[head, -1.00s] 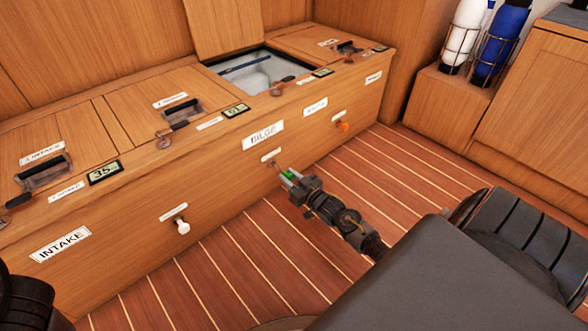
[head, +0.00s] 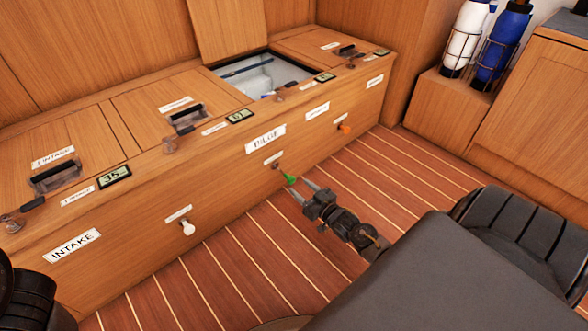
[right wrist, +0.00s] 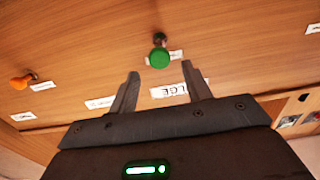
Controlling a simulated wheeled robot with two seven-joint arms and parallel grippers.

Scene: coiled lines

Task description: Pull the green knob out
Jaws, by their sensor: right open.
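The green knob (head: 290,180) sticks out on a short stem from the front of the wooden locker, under the BILGE label (head: 265,138). It also shows in the right wrist view (right wrist: 159,57), round and green, just beyond the fingertips and in line with the gap. My right gripper (head: 306,191) is open and empty, just off the knob on the room side. Its two fingers also show in the right wrist view (right wrist: 160,70). My left gripper is not in view.
A white knob (head: 188,228) and an orange knob (head: 345,128) sit on the same front, left and right of the green one. The locker top has an open hatch (head: 307,76). The striped floor (head: 250,255) before the locker is clear.

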